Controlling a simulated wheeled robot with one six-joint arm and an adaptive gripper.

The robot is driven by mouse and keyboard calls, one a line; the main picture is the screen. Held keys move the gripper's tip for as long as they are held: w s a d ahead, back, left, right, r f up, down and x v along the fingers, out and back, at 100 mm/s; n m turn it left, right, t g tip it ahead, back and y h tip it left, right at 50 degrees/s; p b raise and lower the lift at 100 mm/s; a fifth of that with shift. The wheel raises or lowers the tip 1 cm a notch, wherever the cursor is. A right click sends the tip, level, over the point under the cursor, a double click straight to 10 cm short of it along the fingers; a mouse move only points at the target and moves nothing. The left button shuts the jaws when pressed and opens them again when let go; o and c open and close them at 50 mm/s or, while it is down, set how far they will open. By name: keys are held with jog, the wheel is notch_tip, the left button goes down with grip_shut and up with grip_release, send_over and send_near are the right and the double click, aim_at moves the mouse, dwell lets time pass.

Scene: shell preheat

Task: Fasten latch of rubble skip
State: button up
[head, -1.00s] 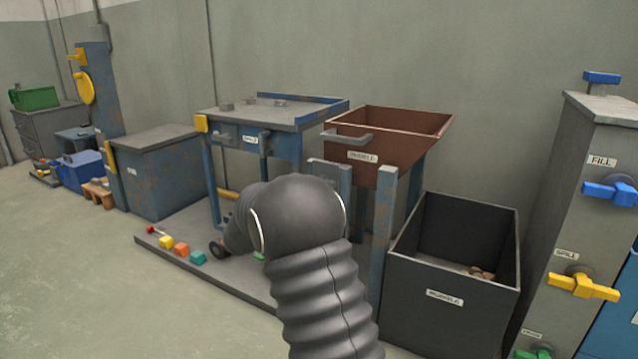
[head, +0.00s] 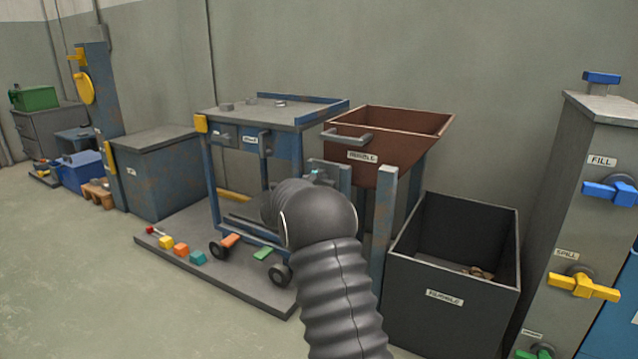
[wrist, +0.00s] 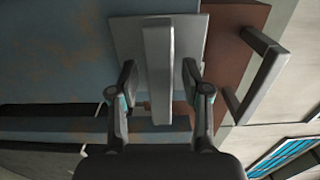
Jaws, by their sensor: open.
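The rubble skip (head: 410,143) is a brown tilting bin between blue posts, with a grey bar handle (head: 350,136) on its front and a "RUBBLE" label. In the wrist view the skip's brown side (wrist: 228,62) and its handle (wrist: 262,75) are at the right. A grey latch bar (wrist: 158,50) stands out from a grey plate (wrist: 124,38) there. My gripper (wrist: 159,82) is open, with one finger on each side of the bar; I cannot tell whether either touches it. In the head view my arm hides most of the latch.
A dark open bin (head: 445,297) stands below and right of the skip. A blue cart (head: 262,120) with a drawer is to the left, and a grey column (head: 600,160) with coloured valve handles is at the right. Small coloured blocks (head: 181,250) lie on the low platform.

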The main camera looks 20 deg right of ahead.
grip_shut()
jog(key=shift+r+n+p, duration=0.1)
jog(key=shift+n+p, duration=0.25)
jog(key=shift+n, duration=0.05)
jog(key=n+p, duration=0.2)
jog(key=shift+n, duration=0.4)
jog(key=n+p, duration=0.4)
jog(key=n, duration=0.1)
jog(key=shift+r, duration=0.1)
jog(key=n+p, duration=0.4)
jog(key=n, duration=0.1)
jog(key=shift+n, duration=0.3)
jog(key=shift+n+p, duration=1.05)
jog(key=shift+n, duration=0.85)
